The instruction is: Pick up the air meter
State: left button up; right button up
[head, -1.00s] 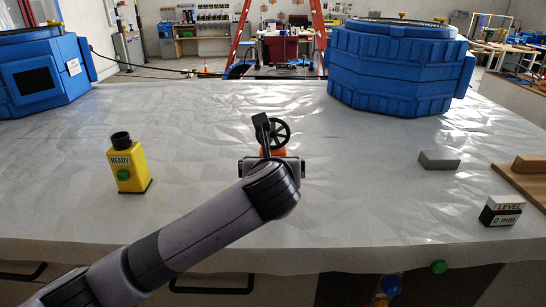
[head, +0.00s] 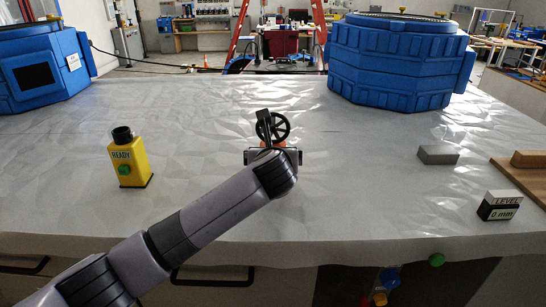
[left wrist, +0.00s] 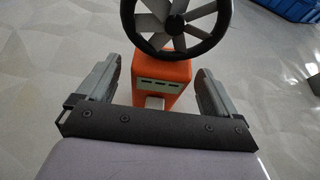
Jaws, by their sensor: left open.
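The air meter has an orange body with a black-ringed fan wheel. In the left wrist view its orange body (left wrist: 165,80) stands between my two fingers, with the fan wheel above. In the head view its black wheel (head: 280,128) shows beyond my left arm, and most of its body is hidden. My left gripper (left wrist: 155,88) is open, one finger on each side of the orange body. The fingers appear apart from it. In the head view the left gripper (head: 272,155) is at the middle of the table. My right gripper is not in view.
A yellow device marked READY (head: 129,160) stands at left on the grey-covered table (head: 200,120). A grey block (head: 438,155), a LEVEL 0 mm box (head: 500,206) and a wooden board (head: 525,180) are at right. Blue octagonal tanks (head: 400,60) (head: 45,70) stand at the back.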

pick_arm(q)
jog(key=c, duration=1.1)
jog(key=shift+r, duration=0.1)
notch_tip(320, 180, up, 20)
jog(key=shift+f, duration=0.1)
jog(key=shift+f+b, duration=1.95)
jog(key=shift+f, duration=7.65)
jog(key=shift+f, duration=0.35)
